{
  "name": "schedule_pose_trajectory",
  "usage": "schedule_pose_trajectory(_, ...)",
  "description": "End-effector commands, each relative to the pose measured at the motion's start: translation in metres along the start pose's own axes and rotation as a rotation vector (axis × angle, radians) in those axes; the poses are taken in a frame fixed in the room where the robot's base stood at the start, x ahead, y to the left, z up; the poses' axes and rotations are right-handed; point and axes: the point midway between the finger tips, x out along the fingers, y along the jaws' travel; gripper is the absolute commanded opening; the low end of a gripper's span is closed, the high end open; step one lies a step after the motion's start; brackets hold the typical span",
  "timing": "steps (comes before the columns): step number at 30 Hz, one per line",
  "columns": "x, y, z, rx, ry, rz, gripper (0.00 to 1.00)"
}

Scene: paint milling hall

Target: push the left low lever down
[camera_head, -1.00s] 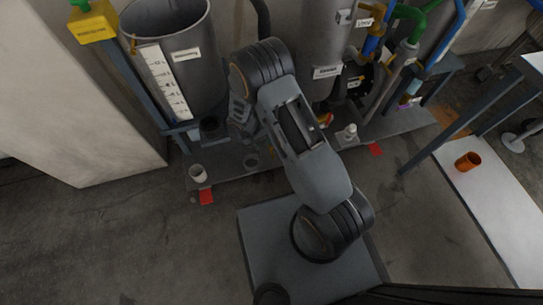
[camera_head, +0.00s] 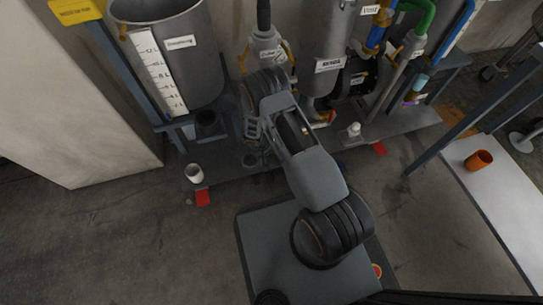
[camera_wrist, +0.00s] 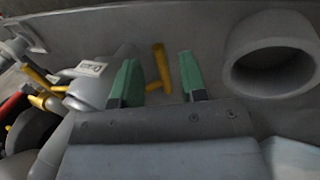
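In the wrist view my gripper (camera_wrist: 159,66) is open, with two green fingers apart. A yellow lever (camera_wrist: 161,68) stands upright between and beyond the fingertips, with a short yellow bar running left from its lower end. I cannot tell whether a finger touches it. More yellow bars (camera_wrist: 37,77) and a red bar (camera_wrist: 11,104) show at the far left. In the head view my forearm hides the gripper and this lever. A red and yellow part (camera_head: 322,119) shows under the right tank. Which lever is the left low one is not clearly marked in these frames.
A round grey opening (camera_wrist: 270,62) lies right of the fingers. In the head view, a scaled tank (camera_head: 180,60) stands left and a labelled tank (camera_head: 328,50) right. A white cup (camera_head: 195,173) is near a red floor patch (camera_head: 203,198). An orange cup (camera_head: 479,160) stands on the right table.

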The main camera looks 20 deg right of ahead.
Motion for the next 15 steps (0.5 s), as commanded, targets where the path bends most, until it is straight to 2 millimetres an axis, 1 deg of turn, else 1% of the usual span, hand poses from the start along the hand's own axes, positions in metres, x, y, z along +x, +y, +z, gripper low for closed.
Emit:
schedule_pose_trajectory(1, 0.006, -0.0004, 0.0, 0.001, 0.0, 0.0, 0.39)
schedule_pose_trajectory(5, 0.0116, -0.0002, 0.0001, 0.001, 0.0, 0.0, 0.39)
schedule_pose_trajectory(15, 0.0128, 0.0, -0.0001, 0.0, 0.0, -0.001, 0.39)
